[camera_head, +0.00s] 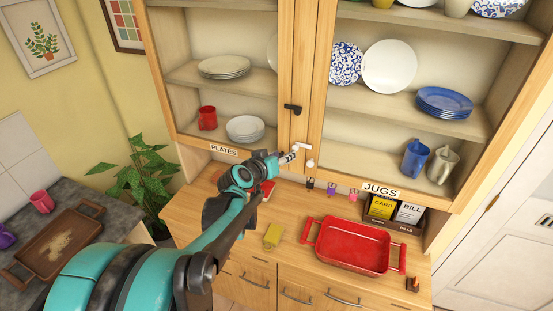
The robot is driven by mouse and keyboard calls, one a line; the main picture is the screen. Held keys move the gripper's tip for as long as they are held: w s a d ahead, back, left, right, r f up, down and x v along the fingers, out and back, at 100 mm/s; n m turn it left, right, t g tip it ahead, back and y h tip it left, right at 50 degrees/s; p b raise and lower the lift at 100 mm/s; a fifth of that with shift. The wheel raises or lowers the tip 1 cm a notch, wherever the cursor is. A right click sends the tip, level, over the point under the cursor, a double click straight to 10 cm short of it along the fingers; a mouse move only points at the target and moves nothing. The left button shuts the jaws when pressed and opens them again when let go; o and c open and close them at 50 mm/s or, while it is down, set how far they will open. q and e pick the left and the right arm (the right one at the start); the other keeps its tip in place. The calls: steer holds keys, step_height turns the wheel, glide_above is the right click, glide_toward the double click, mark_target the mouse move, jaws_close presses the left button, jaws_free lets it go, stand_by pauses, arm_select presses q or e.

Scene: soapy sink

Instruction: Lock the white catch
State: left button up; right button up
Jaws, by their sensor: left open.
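The white catch (302,147) is on the wooden frame between the two glazed cabinet doors, near their bottom. A black catch (292,108) sits above it on the same frame. My left gripper (291,156) is open, with its fingertips just left of and slightly below the white catch. Whether the fingers touch it I cannot tell. My teal arm comes up from the lower left. My right gripper is not in view.
A red tray (352,247), a yellow item (272,236) and a card box (395,212) stand on the wooden counter. Small hooks (331,188) hang below the doors. Plates (224,67) and jugs (415,159) are on the cabinet shelves. A plant (140,175) stands at left.

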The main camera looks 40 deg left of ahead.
arm_select(q)
steer(key=shift+v, duration=2.15)
steer(key=s+d+f+m+g+b, duration=0.1)
steer(key=s+d+f+g+b, duration=0.1)
steer(key=s+d+f+b, duration=0.3)
steer(key=s+d+f+m+g+h+b, duration=0.1)
steer(key=s+d+f+m+g+b, duration=0.1)
steer(key=s+d+f+b, duration=0.4)
steer(key=s+d+f+m+g+b, duration=0.2)
steer(key=s+d+f+b, duration=0.3)
steer(key=f, duration=1.8)
steer(key=d+b, duration=0.4)
steer(key=b, duration=0.5)
steer(key=shift+s+d+g, duration=0.2)
steer(key=shift+s+g, duration=0.05)
steer(key=shift+g, duration=0.05)
